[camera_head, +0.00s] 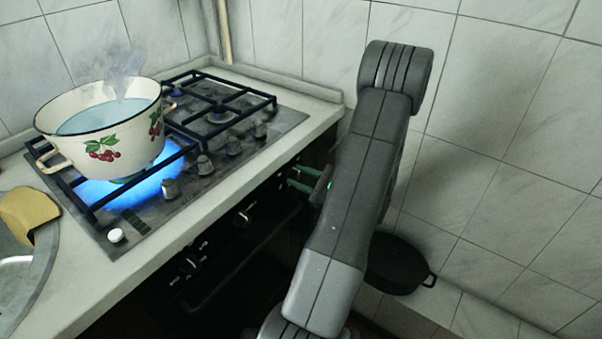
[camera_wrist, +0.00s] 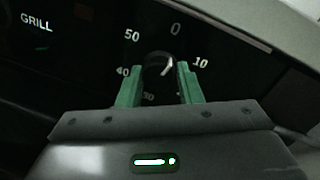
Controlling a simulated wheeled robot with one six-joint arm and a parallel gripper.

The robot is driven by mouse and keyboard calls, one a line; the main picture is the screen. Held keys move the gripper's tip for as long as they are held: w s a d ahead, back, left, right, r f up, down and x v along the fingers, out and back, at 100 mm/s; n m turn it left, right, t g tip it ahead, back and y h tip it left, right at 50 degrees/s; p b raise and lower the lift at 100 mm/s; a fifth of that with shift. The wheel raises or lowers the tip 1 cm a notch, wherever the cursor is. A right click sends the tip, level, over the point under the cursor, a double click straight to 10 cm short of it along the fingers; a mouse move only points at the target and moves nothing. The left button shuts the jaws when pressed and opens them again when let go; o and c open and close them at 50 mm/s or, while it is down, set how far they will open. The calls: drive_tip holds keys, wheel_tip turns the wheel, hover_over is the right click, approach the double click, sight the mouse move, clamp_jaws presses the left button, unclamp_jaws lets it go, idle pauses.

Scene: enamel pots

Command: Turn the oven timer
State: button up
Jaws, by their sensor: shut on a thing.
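The oven timer knob (camera_wrist: 160,66) is a dark round knob with a light pointer mark, in the middle of the wrist view. White numbers 0, 10, 40 and 50 show around it on the black panel. The pointer leans to the upper right, between 0 and 10. My gripper (camera_wrist: 160,84) has its green fingers on either side of the knob, shut on it. In the head view my gripper (camera_head: 303,180) reaches the right end of the oven panel (camera_head: 230,240), and my arm hides the timer there.
A steaming enamel pot (camera_head: 105,135) with cherries stands over a blue flame on the hob (camera_head: 230,150). Other oven knobs (camera_head: 190,263) are left of my gripper. A black pan (camera_head: 397,265) is at the lower right by the tiled wall.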

drive_tip(key=m+p, duration=0.3)
drive_tip(key=m, duration=0.2)
drive_tip(key=shift+s+m+t, duration=0.1)
drive_tip(key=shift+m+t, duration=0.3)
drive_tip(key=shift+f+m+p, duration=0.15)
drive_tip(key=shift+m+p, duration=0.75)
drive_tip(key=shift+m, duration=0.7)
drive_tip(key=o, duration=0.9)
drive_tip(key=shift+a, duration=0.1)
drive_tip(key=shift+o, duration=0.2)
drive_tip(key=v, duration=1.4)
drive_tip(key=shift+a, duration=0.2)
